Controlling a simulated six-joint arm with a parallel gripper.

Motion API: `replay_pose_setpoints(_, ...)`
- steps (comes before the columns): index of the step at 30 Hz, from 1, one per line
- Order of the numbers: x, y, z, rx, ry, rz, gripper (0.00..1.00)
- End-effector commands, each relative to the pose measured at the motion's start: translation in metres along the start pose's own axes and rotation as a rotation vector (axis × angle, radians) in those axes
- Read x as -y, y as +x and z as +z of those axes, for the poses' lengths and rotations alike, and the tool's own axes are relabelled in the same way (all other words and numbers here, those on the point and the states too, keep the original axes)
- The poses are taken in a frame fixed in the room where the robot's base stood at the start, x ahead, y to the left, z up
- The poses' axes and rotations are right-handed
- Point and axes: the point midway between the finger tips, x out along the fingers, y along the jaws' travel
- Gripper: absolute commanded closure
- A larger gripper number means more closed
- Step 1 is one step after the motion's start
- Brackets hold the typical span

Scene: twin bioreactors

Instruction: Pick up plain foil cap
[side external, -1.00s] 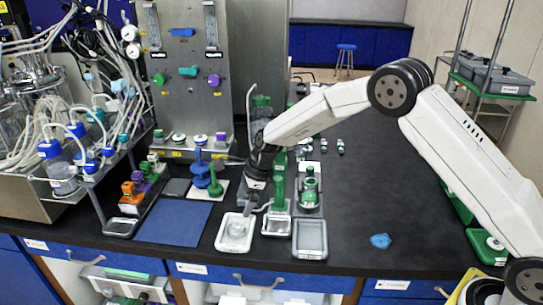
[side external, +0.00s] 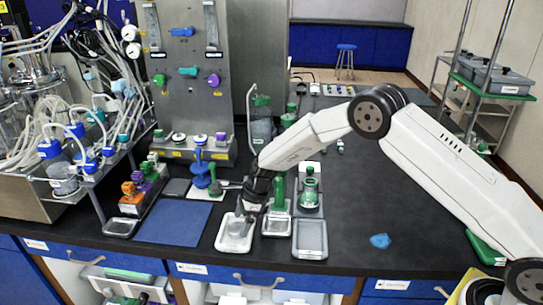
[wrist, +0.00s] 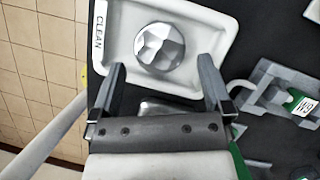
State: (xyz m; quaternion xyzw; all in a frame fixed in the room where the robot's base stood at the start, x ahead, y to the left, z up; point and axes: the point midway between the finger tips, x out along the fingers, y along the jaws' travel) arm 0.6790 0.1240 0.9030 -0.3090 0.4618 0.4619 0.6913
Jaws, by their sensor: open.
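The plain foil cap (wrist: 160,47) is a round, shiny, crumpled silver disc. It lies on a white tray (wrist: 215,70) labelled "CLEAN" in the wrist view. Nothing is between the fingers except a view of the tray's edge.
A grey tray (side external: 310,252) and green-topped items (side external: 279,192) stand right of the white tray. A blue mat (side external: 173,222) lies to the left. A blue crumpled piece (side external: 380,241) lies to the right on otherwise clear bench.

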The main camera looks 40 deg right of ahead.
Motion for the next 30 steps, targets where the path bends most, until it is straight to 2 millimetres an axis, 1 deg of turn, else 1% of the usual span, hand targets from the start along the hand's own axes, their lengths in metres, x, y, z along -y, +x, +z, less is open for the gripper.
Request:
replay_pose_setpoints(3,0.0,0.012,0.0,-0.001,0.0,0.001,0.0)
replay_pose_setpoints(7,0.0,0.018,0.0,0.0,-0.001,-0.001,0.0)
replay_pose_setpoints(23,0.0,0.019,0.0,0.0,0.0,-0.001,0.0)
replay_pose_setpoints(26,0.0,0.019,0.0,0.0,0.0,-0.001,0.29)
replay_pose_setpoints(27,0.0,0.019,0.0,0.0,0.0,-0.001,0.41)
replay_pose_setpoints(29,0.0,0.019,0.0,0.0,0.0,-0.001,0.6)
replay_pose_setpoints(30,0.0,0.019,0.0,0.0,0.0,-0.001,0.73)
